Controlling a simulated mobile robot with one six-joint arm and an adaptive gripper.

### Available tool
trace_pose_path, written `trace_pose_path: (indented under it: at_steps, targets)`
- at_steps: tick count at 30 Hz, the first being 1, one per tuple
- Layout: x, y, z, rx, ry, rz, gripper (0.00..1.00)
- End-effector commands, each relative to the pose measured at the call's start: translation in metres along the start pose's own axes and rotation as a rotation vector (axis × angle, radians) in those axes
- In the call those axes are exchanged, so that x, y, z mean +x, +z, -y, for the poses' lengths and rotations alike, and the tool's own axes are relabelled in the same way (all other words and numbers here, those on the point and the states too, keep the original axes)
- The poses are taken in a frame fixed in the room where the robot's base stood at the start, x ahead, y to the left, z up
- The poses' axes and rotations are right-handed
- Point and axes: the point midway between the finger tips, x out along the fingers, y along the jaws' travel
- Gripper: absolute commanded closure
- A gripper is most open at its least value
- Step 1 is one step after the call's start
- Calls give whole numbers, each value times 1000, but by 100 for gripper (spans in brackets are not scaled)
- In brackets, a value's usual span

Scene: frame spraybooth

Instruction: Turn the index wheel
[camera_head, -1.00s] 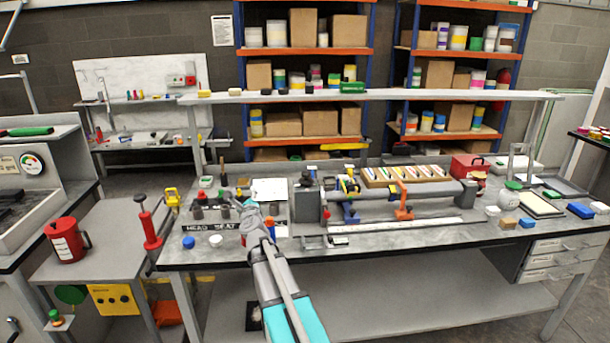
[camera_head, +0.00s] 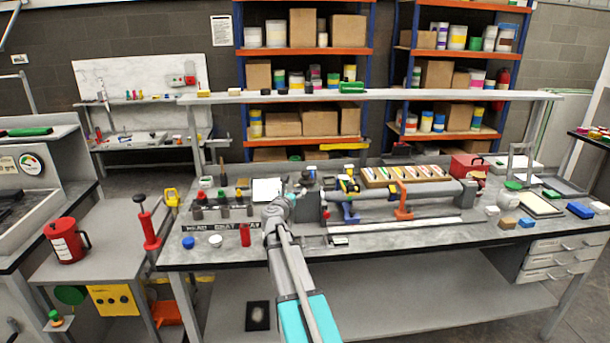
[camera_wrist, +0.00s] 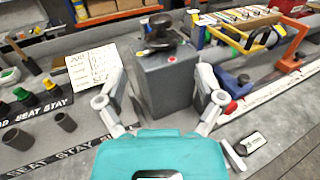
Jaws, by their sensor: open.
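A dark, round, knobbed part on top of a grey block looks like the index wheel (camera_wrist: 160,34). In the head view it is small (camera_head: 307,180), at the left end of the long grey tube fixture. The grey block (camera_wrist: 165,85) below it has a small red dot on its top edge. My gripper (camera_wrist: 162,92) is open, with one finger on each side of the block in the wrist picture. The wheel lies beyond the fingertips. I cannot tell whether the fingers touch the block. In the head view my gripper (camera_head: 284,203) is low in front of the block.
Dark cups with coloured tops (camera_head: 222,198) and a handwritten card (camera_wrist: 92,66) are to the left. A red cylinder (camera_head: 245,235) stands near the bench's front edge. The tube fixture with an orange clamp (camera_head: 402,205) runs right. A shelf (camera_head: 420,95) spans above.

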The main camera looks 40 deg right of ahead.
Motion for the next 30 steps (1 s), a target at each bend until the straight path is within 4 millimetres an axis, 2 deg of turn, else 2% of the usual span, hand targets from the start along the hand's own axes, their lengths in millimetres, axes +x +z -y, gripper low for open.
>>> trace_pose_path:
  at_steps: [5, 11, 30]
  targets:
    - [7, 0, -1, -1, 1, 0, 13]
    - [26, 0, -1, -2, 0, 0, 13]
    - [118, 0, -2, -2, 1, 0, 13]
